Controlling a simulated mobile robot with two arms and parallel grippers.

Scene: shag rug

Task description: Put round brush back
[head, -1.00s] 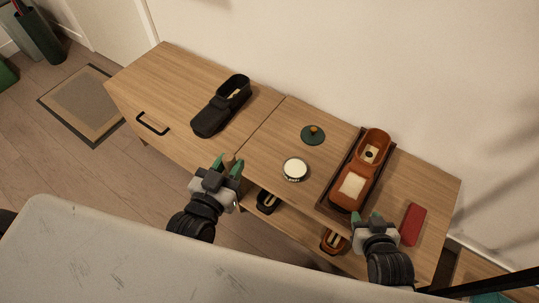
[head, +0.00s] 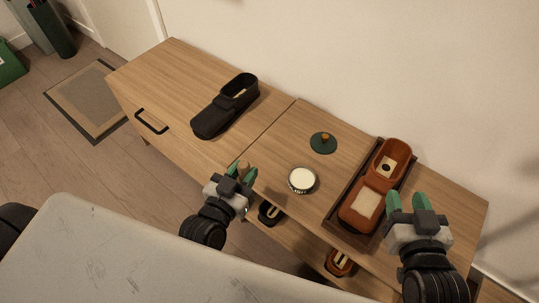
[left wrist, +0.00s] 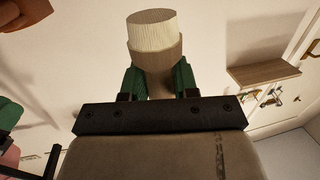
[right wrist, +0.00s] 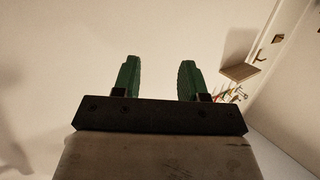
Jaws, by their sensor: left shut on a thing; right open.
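My left gripper (head: 241,174) is shut on the round brush, in front of the cabinet's front edge. In the left wrist view the brush (left wrist: 154,42) stands up between the green fingers, with a pale bristle end and a tan body. In the head view only a small brown part of the brush (head: 244,166) shows. My right gripper (head: 407,203) is open and empty, at the right of the tray. Its two fingers (right wrist: 158,80) are apart with nothing between them in the right wrist view.

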